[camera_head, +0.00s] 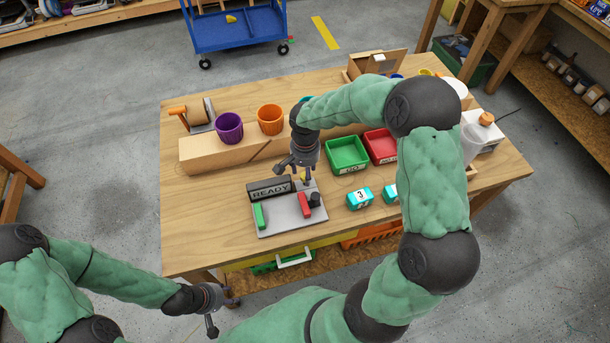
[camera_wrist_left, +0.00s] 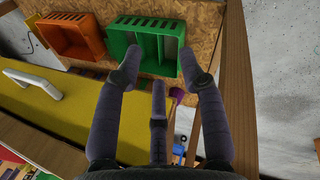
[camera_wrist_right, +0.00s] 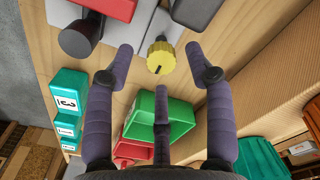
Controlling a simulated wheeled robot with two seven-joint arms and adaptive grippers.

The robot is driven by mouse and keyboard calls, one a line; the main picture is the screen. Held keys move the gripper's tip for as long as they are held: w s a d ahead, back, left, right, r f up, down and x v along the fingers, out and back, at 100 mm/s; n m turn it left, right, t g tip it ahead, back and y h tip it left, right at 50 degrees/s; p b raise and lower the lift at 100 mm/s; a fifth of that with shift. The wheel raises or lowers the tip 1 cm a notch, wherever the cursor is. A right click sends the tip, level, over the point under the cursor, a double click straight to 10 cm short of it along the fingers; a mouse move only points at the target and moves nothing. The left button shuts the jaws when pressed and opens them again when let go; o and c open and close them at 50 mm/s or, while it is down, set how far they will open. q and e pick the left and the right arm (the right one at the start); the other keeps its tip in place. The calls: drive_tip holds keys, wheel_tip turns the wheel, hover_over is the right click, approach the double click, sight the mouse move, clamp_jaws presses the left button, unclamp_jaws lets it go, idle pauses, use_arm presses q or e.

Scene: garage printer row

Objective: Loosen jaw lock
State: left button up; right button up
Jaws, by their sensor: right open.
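A grey vise-like fixture (camera_head: 287,213) with a READY sign (camera_head: 270,188), a green jaw block (camera_head: 259,215) and a red jaw block (camera_head: 304,204) sits on the table. A black knob (camera_head: 315,199) stands beside the red block; it also shows in the right wrist view (camera_wrist_right: 80,38). A yellow ridged knob (camera_wrist_right: 161,57) is at the fixture's back right, partly hidden in the head view. My right gripper (camera_wrist_right: 160,55) is open, its fingertips on either side of the yellow knob with visible gaps. My left gripper (camera_wrist_left: 160,62) is open and empty, low in front of the table.
Green (camera_head: 347,154) and red (camera_head: 381,146) bins lie right of the fixture. Numbered teal blocks (camera_head: 359,198) stand in front of them. Purple (camera_head: 229,127) and orange (camera_head: 270,119) cups stand on a wooden riser behind. The table's left front is clear.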

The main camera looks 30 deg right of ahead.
drive_tip(key=shift+f, duration=0.9)
clamp_jaws()
drive_tip(key=shift+n, duration=0.3)
drive_tip(key=n+p, duration=0.1)
drive_tip(key=n, duration=0.2)
drive_tip(key=shift+s+n, duration=0.1)
drive_tip(key=shift+n, duration=0.3)
drive_tip(key=n+p, duration=0.1)
drive_tip(key=n, duration=0.3)
drive_tip(key=shift+n+p, duration=0.3)
drive_tip(key=shift+p, duration=0.1)
drive_tip(key=n+p, duration=0.1)
drive_tip(key=n, duration=0.3)
drive_tip(key=shift+s+p, duration=0.1)
drive_tip(key=shift+p, duration=0.3)
drive_tip(key=shift+f+n+p, duration=0.1)
drive_tip(key=shift+n+p, duration=0.85)
drive_tip(key=shift+n, duration=1.45)
drive_tip(key=shift+d, duration=0.1)
